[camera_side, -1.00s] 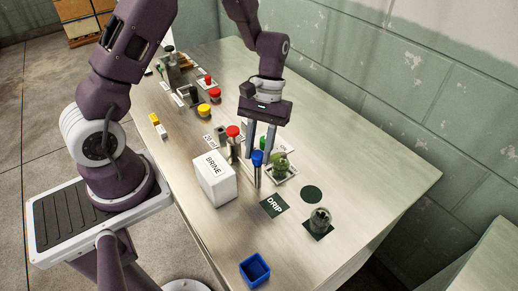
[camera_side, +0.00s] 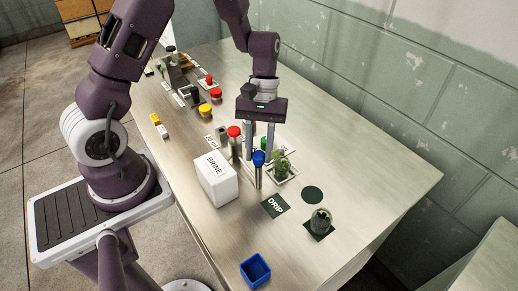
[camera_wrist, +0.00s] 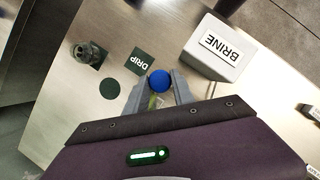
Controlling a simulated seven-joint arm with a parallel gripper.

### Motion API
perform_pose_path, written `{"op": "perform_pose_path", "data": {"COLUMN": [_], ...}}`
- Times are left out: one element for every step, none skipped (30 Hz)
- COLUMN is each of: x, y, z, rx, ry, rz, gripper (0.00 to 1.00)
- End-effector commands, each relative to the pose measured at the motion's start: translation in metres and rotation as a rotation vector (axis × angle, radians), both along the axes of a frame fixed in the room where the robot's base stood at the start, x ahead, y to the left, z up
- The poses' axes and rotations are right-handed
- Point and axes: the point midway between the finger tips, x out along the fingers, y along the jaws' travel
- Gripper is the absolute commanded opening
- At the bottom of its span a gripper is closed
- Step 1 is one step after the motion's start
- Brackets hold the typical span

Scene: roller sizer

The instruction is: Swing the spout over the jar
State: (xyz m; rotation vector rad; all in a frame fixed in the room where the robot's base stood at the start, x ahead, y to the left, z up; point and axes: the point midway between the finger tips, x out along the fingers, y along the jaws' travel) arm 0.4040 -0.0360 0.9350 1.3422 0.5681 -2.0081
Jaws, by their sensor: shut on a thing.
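My gripper (camera_side: 260,155) reaches down over the table with one finger on each side of a blue knob (camera_side: 259,158). The knob is round and tops a slim upright grey post beside the white BRINE box (camera_side: 216,180). In the wrist view the blue knob (camera_wrist: 160,80) sits between the fingertips, and the gripper is shut on it. A clear vessel with green contents (camera_side: 281,167) stands on a pale plate just right of the post. A small clear jar (camera_side: 320,221) stands on a dark square near the right edge. I cannot make out the spout clearly.
A red knob (camera_side: 234,131) is close left of the fingers. A dark DRIP patch (camera_side: 275,206) and a dark round patch (camera_side: 312,195) lie flat. A blue open box (camera_side: 255,270) is at the front. More coloured knobs stand farther back. The table's right side is clear.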

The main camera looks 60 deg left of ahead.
Motion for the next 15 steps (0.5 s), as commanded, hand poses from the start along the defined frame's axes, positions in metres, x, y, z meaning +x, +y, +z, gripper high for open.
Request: {"op": "perform_pose_path", "data": {"x": [0.001,0.001,0.001,0.001,0.001,0.001,0.001,0.001,0.0,0.0,0.0,0.001,0.002,0.003,0.005], "y": [0.0,0.0,0.0,0.0,0.0,0.0,0.0,0.0,0.0,0.0,0.0,0.0,0.001,0.002,0.004], "z": [0.001,0.0,0.0,0.0,0.0,0.0,0.0,0.0,0.0,0.0,0.0,0.001,0.003,0.006,0.012], "rx": [0.001,0.001,0.0,0.001,0.001,0.0,0.0,0.0,0.0,0.0,0.0,0.0,0.001,0.001,0.0], "ry": [-0.003,-0.004,-0.003,-0.002,-0.002,-0.002,-0.001,-0.001,-0.001,-0.001,-0.001,-0.001,-0.002,-0.004,-0.005], "rz": [0.004,0.003,0.003,0.003,0.003,0.002,0.001,0.001,0.001,0.001,0.0,0.0,0.0,0.0,-0.001], "gripper": [0.35,0.41,0.49,0.5,0.5,0.5,0.5,0.5,0.5,0.5,0.5,0.5,0.5,0.5,0.5]}}
